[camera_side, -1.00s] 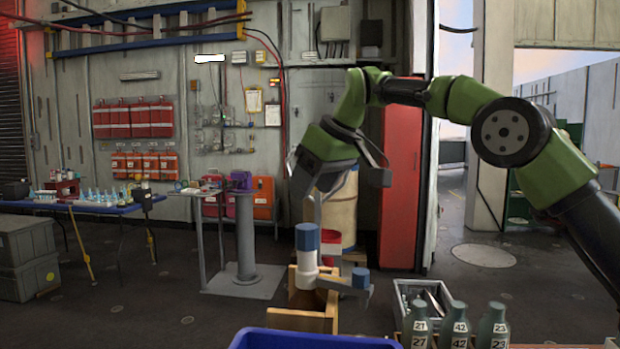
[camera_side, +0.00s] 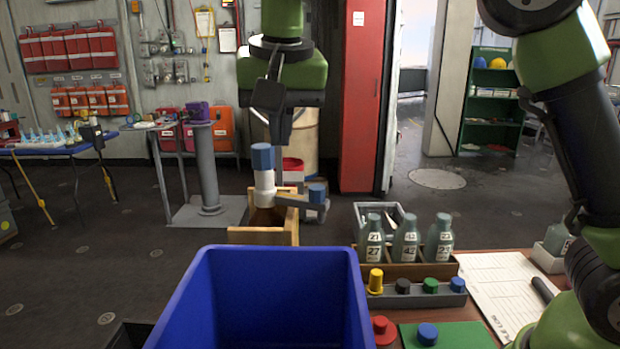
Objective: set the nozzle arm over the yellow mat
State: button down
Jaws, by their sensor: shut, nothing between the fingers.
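The nozzle arm (camera_side: 292,200) is a grey bar with a blue knob (camera_side: 317,193) at its outer end. It reaches right from a white post (camera_side: 265,190) with a blue cap (camera_side: 263,156), standing by a wooden box. My gripper (camera_side: 278,138) points down just above and slightly right of the blue cap, seemingly apart from it, though depth is hard to judge. Its fingers are shut and empty, seen nearly edge-on. No yellow mat shows in this view; a green mat (camera_side: 468,338) is at the bottom edge with a blue-capped item on it.
A large blue bin (camera_side: 355,300) fills the front and may hide things behind it. Right of it are grey bottles (camera_side: 405,240) in a holder, a rack of coloured caps (camera_side: 415,298) and a paper sheet (camera_side: 500,285). The wooden box (camera_side: 265,236) is by the post.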

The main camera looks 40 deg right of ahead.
aim_at(313, 185)
jog(key=d+f+m, duration=0.1)
jog(key=f, duration=0.2)
jog(key=d+f+m+h, duration=0.1)
jog(key=d+f+m, duration=0.1)
jog(key=f, duration=0.1)
jog(key=d+f+m, duration=0.1)
jog(key=d+f, duration=0.1)
jog(key=f, duration=0.1)
jog(key=shift+s+f+g+h, duration=0.3)
jog(key=shift+s+f+h, duration=0.05)
jog(key=shift+h, duration=0.05)
jog(key=shift+w+d, duration=0.4)
jog(key=shift+d, duration=0.15)
